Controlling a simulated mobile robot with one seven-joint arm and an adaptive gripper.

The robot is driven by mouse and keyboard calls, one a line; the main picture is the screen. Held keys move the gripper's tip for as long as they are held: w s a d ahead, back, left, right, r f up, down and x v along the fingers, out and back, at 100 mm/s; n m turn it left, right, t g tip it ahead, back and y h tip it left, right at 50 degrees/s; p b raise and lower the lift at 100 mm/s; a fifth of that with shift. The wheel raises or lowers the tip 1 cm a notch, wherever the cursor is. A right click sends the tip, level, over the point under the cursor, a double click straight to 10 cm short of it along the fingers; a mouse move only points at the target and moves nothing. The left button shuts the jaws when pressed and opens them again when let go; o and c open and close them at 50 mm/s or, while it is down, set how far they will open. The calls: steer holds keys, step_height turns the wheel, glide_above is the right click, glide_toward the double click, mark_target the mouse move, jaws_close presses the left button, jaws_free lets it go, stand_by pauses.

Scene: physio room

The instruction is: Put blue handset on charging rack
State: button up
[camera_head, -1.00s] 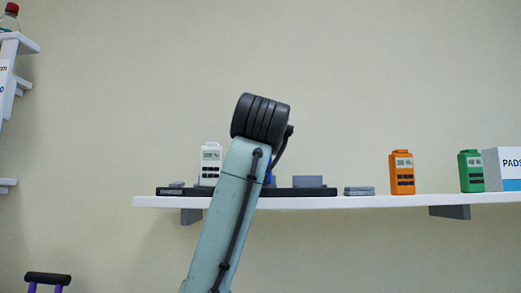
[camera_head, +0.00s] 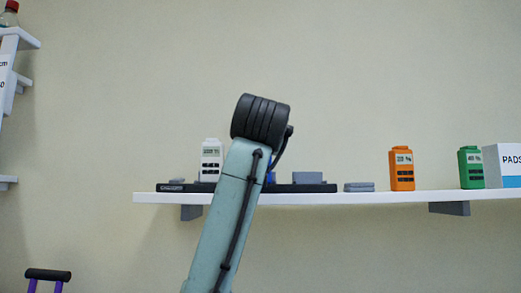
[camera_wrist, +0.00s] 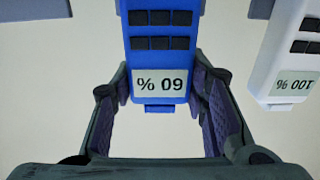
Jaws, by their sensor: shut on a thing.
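The blue handset (camera_wrist: 160,45) hangs between my gripper's fingers in the wrist view, its 60 % label upside down there. My gripper (camera_wrist: 165,95) is shut on it. In the head view my arm hides the gripper and nearly all of the handset; only a blue sliver (camera_head: 271,179) shows beside the arm. The black charging rack (camera_head: 310,188) lies on the wall shelf, its middle hidden behind my arm. I cannot tell whether the handset touches the rack.
A white handset (camera_head: 210,160) stands on the rack's left part, close beside the blue one in the wrist view (camera_wrist: 290,55). A grey block (camera_head: 309,177) is on its right part. On the shelf (camera_head: 370,197) are a grey slab (camera_head: 359,187), orange (camera_head: 402,169) and green (camera_head: 470,168) handsets and a PADS box (camera_head: 504,166).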

steer(key=o, duration=1.3)
steer(key=s, duration=1.2)
